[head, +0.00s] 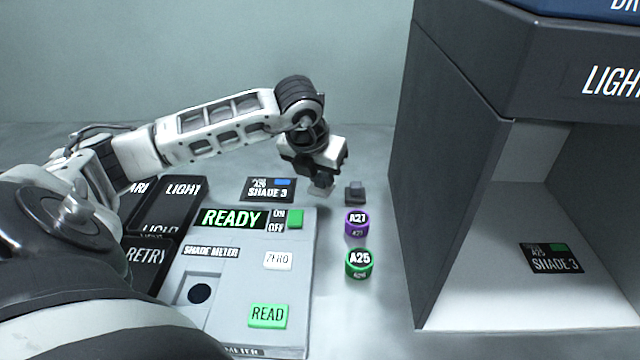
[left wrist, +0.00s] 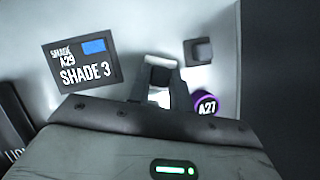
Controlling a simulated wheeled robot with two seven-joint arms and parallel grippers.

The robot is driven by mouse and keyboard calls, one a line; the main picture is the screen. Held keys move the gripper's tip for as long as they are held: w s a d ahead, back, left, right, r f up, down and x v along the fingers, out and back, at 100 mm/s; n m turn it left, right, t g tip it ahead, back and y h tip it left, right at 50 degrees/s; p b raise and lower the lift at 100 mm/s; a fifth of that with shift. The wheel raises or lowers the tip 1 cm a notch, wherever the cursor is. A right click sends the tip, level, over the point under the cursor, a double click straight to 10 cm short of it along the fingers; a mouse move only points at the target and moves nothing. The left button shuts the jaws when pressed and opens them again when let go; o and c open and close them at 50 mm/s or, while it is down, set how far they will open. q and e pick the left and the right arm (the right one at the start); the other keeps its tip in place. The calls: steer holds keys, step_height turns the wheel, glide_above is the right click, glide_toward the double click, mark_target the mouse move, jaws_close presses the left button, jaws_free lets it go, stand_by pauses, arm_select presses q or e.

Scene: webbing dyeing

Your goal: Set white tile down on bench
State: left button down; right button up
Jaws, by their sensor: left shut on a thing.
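My left gripper (head: 320,180) is shut and points down over the bench (head: 375,300), between the SHADE 3 card and a small dark block. The white tile (left wrist: 159,97) shows as a small pale piece between its fingers (left wrist: 160,80) in the left wrist view. In the head view a bit of the tile (head: 320,191) shows under the fingers, low over the bench. I cannot tell whether it touches the bench. My right gripper is out of view.
The dark block (head: 355,192), purple A27 puck (head: 357,223) and green A25 puck (head: 358,264) stand just right of the shade meter (head: 230,258). The A29 SHADE 3 card (head: 268,189) lies behind the meter. A light booth (head: 450,180) fills the right side.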

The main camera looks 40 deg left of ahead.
mark_target(319, 182)
arm_select(q)
steer(key=shift+f+p, duration=0.35)
steer(key=shift+f, duration=1.25)
steer(key=c, duration=0.9)
jaws_free()
steer(key=shift+o, duration=0.2)
steer(key=shift+r, duration=0.1)
steer(key=v, duration=1.2)
steer(key=shift+b, duration=0.35)
